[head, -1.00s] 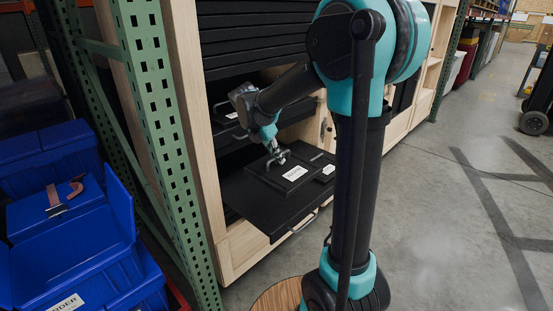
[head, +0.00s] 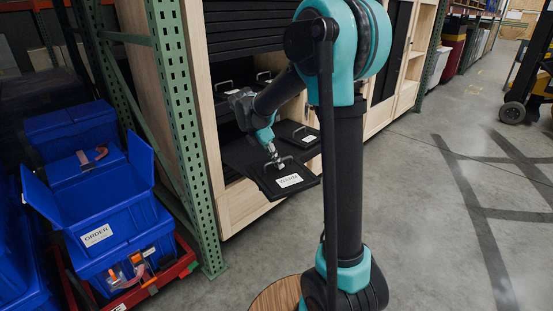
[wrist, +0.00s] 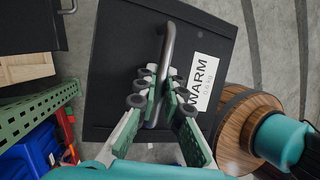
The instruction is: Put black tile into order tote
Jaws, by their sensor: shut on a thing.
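My gripper (head: 273,160) is shut on the metal handle of a black tile (head: 262,178) with a white label. The tile is held out in front of the wooden cabinet, slightly tilted. In the wrist view the fingers (wrist: 152,98) close around the bar handle of the tile (wrist: 115,75), whose label reads WARM. The blue order tote (head: 125,210) stands at the left, its lid flaps open and a label reading ORDER on its front. It is well to the left of my gripper, past a green post. The tote's floor is partly hidden.
A green perforated upright (head: 178,120) stands between the tote and the cabinet. Another black tile (head: 300,137) lies on the shelf behind. Under the order tote, a blue tote with orange items (head: 130,277) sits on a red base (head: 175,268).

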